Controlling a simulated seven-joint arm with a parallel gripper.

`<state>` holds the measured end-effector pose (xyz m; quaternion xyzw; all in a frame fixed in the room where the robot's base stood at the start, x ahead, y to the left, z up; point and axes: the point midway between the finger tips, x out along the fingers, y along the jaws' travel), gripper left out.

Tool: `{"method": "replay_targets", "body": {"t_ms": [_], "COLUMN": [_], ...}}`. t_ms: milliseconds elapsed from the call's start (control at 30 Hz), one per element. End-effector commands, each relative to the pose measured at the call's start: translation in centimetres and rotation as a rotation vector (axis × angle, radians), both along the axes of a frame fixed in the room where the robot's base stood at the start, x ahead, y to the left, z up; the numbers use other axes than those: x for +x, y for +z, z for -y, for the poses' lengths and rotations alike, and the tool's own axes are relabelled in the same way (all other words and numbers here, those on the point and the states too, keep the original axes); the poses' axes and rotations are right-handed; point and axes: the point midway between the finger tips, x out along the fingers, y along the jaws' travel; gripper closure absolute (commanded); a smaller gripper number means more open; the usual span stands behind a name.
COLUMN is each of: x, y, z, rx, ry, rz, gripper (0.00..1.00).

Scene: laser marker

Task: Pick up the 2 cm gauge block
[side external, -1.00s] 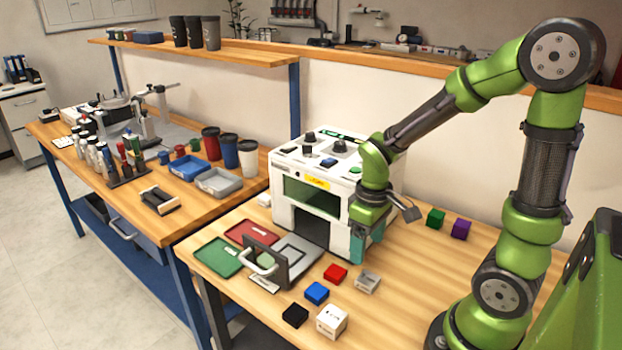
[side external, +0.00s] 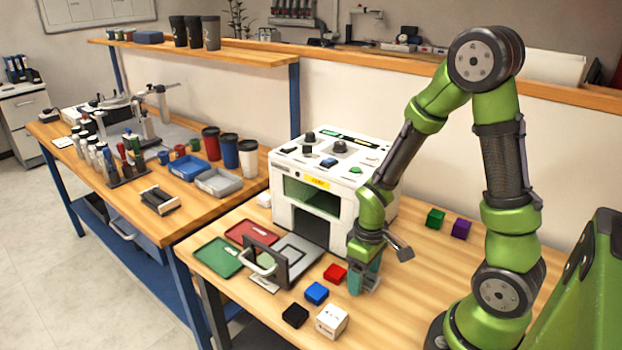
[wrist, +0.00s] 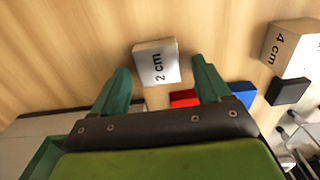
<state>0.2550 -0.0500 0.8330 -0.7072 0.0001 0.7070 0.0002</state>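The 2 cm gauge block (wrist: 156,64) is a silver-grey block with "2 cm" in black on its top face. In the wrist view it lies on the wooden bench between and a little beyond my two green fingertips. My gripper (wrist: 160,68) is open, with one finger to each side of the block; I see no clear contact. In the side external view my gripper (side external: 364,278) points down low over the bench, right of the red block, and hides most or all of the gauge block.
Close by are a red block (side external: 335,273), a blue block (side external: 317,293), a black block (side external: 295,315) and a white block (side external: 332,320), labelled 4 cm in the wrist view (wrist: 290,50). The white laser machine (side external: 330,185) stands behind. Green (side external: 435,217) and purple (side external: 461,229) blocks sit back right.

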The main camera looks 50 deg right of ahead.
Motion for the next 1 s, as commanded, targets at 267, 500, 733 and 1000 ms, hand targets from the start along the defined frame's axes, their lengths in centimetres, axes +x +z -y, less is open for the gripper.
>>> {"method": "replay_targets", "body": {"t_ms": [267,500,733,1000], "x": [0.0,0.0,0.1,0.2], "y": [0.0,0.1,0.4,3.9], "z": [0.0,0.0,0.0,0.0], "rx": [0.0,0.0,0.0,-0.001], "ry": [0.0,0.0,0.001,0.001], "rz": [0.0,0.0,0.002,0.009], "gripper": [0.66,0.86,0.86,0.86]}}
